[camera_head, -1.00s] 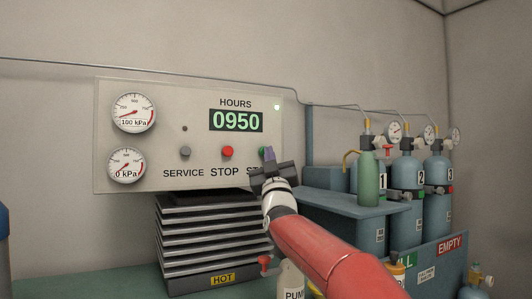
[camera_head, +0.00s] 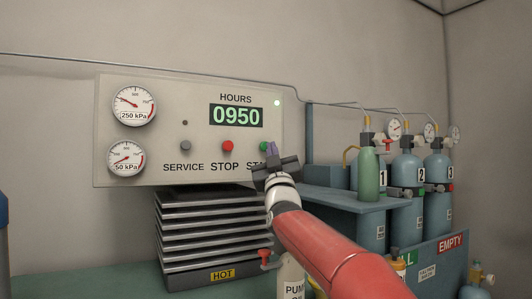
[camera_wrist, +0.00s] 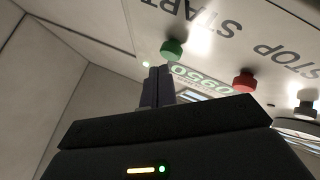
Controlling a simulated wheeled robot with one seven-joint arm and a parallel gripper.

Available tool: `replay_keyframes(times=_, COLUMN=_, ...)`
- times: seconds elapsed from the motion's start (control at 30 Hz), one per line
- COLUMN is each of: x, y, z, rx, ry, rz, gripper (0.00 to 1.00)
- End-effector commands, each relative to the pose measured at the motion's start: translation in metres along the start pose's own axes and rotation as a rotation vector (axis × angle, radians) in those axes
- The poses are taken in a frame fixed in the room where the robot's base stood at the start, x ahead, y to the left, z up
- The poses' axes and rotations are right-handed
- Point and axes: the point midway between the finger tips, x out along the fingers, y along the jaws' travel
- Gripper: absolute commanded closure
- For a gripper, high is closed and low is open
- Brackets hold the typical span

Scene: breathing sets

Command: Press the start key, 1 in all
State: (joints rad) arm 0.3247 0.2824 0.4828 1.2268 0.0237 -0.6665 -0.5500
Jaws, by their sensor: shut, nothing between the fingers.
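The green start key (camera_head: 264,147) sits on the pale control panel (camera_head: 160,100), above lettering my gripper partly covers. It also shows in the wrist view (camera_wrist: 172,48), where the label START is upside down. My gripper (camera_head: 271,149) is shut and empty, its fingertips just right of the key in the head view. In the wrist view the shut fingertips (camera_wrist: 157,72) point at the panel near the green key and look apart from it. The display (camera_head: 237,116) reads 0950, and a small green lamp (camera_head: 277,103) is lit.
The red STOP key (camera_head: 227,146) and grey SERVICE key (camera_head: 185,149) are left of the start key. Two gauges (camera_head: 134,105) read 250 kPa and 50 kPa. A black finned unit marked HOT (camera_head: 212,240) stands below; numbered cylinders (camera_head: 405,182) stand right.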

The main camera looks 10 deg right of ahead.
Motion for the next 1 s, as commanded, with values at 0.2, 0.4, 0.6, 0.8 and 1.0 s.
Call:
replay_keyframes(times=0.2, x=-0.001, y=0.001, z=-0.001, rx=0.000, ry=0.000, rz=0.000, gripper=1.00)
replay_keyframes(times=0.4, x=-0.006, y=0.003, z=-0.003, rx=-0.001, ry=0.002, rz=0.001, gripper=1.00)
replay_keyframes(times=0.6, x=-0.022, y=0.013, z=-0.011, rx=-0.001, ry=0.002, rz=0.001, gripper=1.00)
replay_keyframes(times=0.8, x=-0.034, y=0.022, z=-0.021, rx=-0.002, ry=0.002, rz=0.001, gripper=1.00)
replay_keyframes(times=1.0, x=-0.036, y=0.026, z=-0.026, rx=0.001, ry=0.000, rz=0.000, gripper=1.00)
